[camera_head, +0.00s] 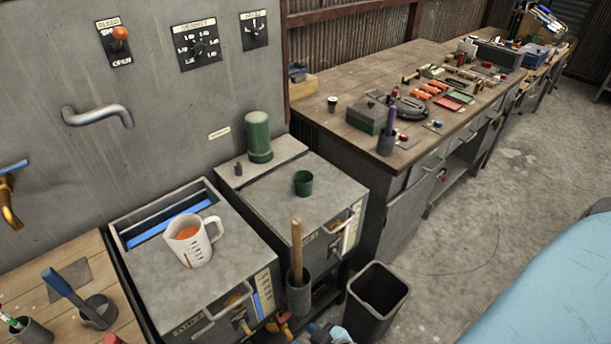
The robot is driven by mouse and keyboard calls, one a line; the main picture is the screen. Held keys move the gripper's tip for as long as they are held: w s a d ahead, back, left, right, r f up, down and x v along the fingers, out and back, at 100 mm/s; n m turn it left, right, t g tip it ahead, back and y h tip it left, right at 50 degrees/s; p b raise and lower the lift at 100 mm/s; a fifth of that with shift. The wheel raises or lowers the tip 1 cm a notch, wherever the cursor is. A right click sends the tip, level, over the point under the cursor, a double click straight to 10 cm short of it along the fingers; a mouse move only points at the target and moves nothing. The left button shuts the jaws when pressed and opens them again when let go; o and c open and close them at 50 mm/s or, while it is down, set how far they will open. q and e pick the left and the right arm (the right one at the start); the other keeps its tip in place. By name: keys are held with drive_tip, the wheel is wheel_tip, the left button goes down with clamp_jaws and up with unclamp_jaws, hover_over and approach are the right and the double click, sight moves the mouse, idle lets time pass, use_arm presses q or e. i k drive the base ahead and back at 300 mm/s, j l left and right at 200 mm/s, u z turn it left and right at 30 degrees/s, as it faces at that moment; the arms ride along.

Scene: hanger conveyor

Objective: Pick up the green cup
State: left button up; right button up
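The green cup (303,183) is small, dark green and open at the top.
A white measuring jug (194,243) with orange liquid stands on the left cabinet. A wooden-handled tool leans upright in a grey holder (299,297) in front. A black bin (375,299) stands on the floor. A cluttered workbench (350,71) runs behind to the right.

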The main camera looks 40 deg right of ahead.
sight(304, 178)
drive_tip(key=i+l+u, duration=0.1)
drive_tip(key=l, duration=0.4)
drive_tip(key=i+l+u, duration=0.1)
drive_tip(key=l, duration=0.35)
drive_tip(key=i+l+u, duration=0.1)
drive_tip(key=l, duration=0.4)
